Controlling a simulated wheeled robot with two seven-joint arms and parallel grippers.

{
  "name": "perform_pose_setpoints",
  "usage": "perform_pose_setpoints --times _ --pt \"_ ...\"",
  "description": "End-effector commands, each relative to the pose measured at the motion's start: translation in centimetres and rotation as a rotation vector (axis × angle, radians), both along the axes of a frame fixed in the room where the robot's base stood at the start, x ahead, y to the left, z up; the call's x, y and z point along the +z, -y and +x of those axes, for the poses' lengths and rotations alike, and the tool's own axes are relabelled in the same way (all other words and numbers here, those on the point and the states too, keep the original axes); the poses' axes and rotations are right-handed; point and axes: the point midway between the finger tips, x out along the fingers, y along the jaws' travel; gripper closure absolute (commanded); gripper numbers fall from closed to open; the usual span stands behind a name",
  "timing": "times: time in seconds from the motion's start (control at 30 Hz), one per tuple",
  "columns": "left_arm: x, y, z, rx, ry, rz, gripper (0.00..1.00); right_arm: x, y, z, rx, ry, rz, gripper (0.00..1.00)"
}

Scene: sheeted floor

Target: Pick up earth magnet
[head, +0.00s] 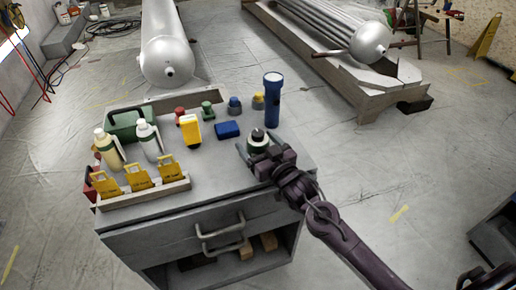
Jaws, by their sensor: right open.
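A small round piece (258,138), dark on top with a pale and green body, stands near the right front of the grey cabinet top. It may be the earth magnet, but it is too small to be sure. My right gripper (257,143) is open at this piece, with one finger on each side of it. I cannot tell whether the fingers touch it. The gripper body hides the cabinet top just in front of it.
The cabinet top (213,173) also holds a blue flashlight (272,101), a blue block (228,130), a yellow device (190,130), small coloured knobs, two bottles and a tray of yellow tags (140,176). A drawer handle (220,231) sticks out in front. Large cylinders lie behind.

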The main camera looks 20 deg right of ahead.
Motion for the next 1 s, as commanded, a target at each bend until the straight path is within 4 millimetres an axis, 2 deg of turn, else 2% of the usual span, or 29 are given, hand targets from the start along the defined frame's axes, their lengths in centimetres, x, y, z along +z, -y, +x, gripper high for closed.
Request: perform_pose_setpoints --times 0.17,0.2,0.63,1.0 --pt "0.00 0.01 -0.06 -0.001 -0.001 0.000 0.64 -0.03 -0.03 0.01 0.000 -0.001 0.000 0.19" --pt "0.00 0.01 -0.06 -0.001 -0.001 0.000 0.64 -0.03 -0.03 0.01 0.000 -0.001 0.000 0.22" --pt "0.00 0.01 -0.04 -0.001 0.000 0.000 0.64 -0.03 -0.03 -0.02 0.001 -0.001 0.000 0.77" --pt "0.13 0.00 0.04 0.000 0.006 -0.001 0.64 0.85 -0.02 0.03 0.000 0.004 0.001 0.77"
